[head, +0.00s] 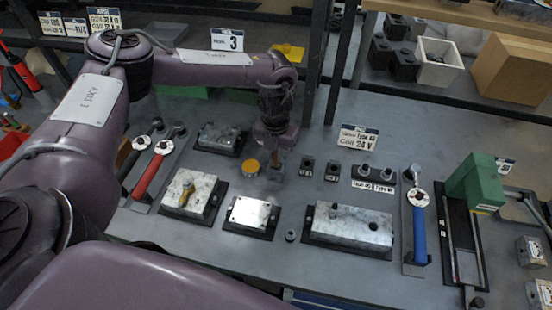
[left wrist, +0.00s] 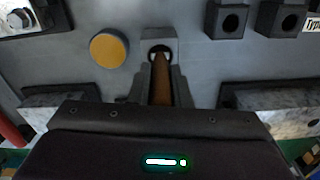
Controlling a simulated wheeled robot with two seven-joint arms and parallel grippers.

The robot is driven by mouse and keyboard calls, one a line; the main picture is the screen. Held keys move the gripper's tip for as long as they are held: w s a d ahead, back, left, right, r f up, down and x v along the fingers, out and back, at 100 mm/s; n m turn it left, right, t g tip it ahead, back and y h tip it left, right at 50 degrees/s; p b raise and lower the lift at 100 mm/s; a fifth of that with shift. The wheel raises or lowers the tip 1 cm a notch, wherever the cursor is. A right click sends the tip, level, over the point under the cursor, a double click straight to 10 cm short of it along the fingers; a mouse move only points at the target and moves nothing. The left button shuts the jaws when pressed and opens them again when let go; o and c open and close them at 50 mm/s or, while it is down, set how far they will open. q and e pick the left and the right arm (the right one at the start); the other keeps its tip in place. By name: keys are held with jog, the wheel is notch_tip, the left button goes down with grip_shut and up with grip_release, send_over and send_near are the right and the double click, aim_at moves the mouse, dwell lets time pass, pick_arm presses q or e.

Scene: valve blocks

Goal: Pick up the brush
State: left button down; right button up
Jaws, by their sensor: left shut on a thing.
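My left gripper (head: 274,152) points down over the middle of the table in the head view. In the left wrist view its fingers (left wrist: 160,72) are closed on both sides of a slim brown handle, which I take to be the brush (left wrist: 160,88). The handle's far end is at the round opening of a small grey block (left wrist: 160,45). I cannot tell whether it still sits in the opening. The brush head is not clearly visible, and the gripper hides the brush in the head view. My right gripper is not in view.
A yellow-topped disc (head: 249,167) stands close left of the gripper. Small black sockets (head: 307,166) stand to its right. Metal valve blocks (head: 251,215) and (head: 350,228) lie in front. Red-handled (head: 150,172) and blue-handled (head: 419,232) tools lie on either side.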

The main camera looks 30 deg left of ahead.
pick_arm(q)
jog(key=shift+r, duration=0.15)
notch_tip(320, 180, up, 8)
jog(key=shift+w+f+b, duration=0.1)
jog(key=shift+b, duration=0.95)
notch_tip(320, 180, up, 12)
jog(key=p, duration=0.2)
